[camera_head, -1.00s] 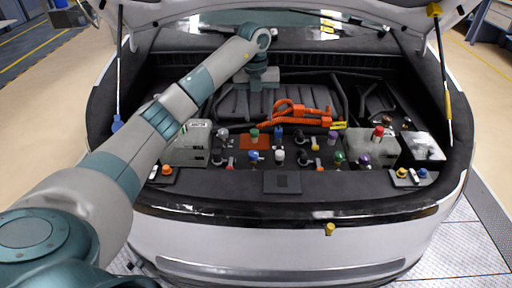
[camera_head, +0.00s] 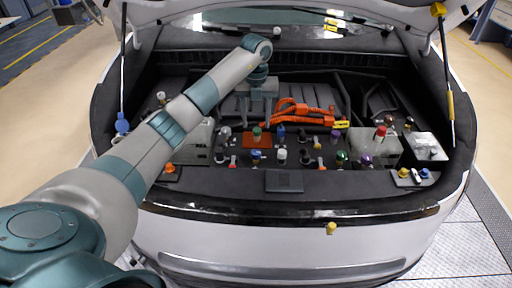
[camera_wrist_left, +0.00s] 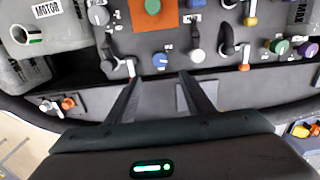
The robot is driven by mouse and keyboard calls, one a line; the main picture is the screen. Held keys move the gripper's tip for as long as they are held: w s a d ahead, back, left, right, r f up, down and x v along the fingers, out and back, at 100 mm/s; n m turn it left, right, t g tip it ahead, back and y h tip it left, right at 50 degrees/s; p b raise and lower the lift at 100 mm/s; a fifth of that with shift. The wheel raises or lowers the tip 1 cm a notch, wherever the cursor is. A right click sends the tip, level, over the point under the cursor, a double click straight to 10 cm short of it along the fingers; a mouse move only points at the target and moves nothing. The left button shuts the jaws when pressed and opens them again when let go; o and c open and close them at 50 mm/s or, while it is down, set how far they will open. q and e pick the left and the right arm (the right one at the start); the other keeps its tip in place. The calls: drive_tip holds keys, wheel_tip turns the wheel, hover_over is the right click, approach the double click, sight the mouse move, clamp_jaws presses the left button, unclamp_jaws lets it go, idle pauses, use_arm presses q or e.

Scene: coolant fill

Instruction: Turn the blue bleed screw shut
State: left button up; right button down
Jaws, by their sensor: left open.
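Several blue parts show, and I cannot tell for certain which is the bleed screw. A small blue knob (camera_head: 256,155) stands in the front row of the engine bay panel. It also shows in the left wrist view (camera_wrist_left: 160,61), just past the gap between the fingertips. Another blue knob (camera_head: 281,132) stands behind it, and a blue cap (camera_head: 424,173) sits on a small plate at the right. My left gripper (camera_head: 256,121) points down over the panel. Its fingers (camera_wrist_left: 159,79) are apart and empty in the left wrist view. My right gripper is not in view.
A white knob (camera_head: 281,155) and black levers (camera_head: 302,158) stand close to the front blue knob. An orange plate with a green knob (camera_head: 257,134) and orange cables (camera_head: 300,112) lie behind. A flat dark pad (camera_head: 284,181) lies at the front edge.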

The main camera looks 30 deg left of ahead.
sight(256, 152)
use_arm(q)
wheel_tip(256, 152, down, 13)
drive_tip(key=p, duration=0.3)
drive_tip(key=shift+p, duration=0.4)
drive_tip(key=c, duration=1.1)
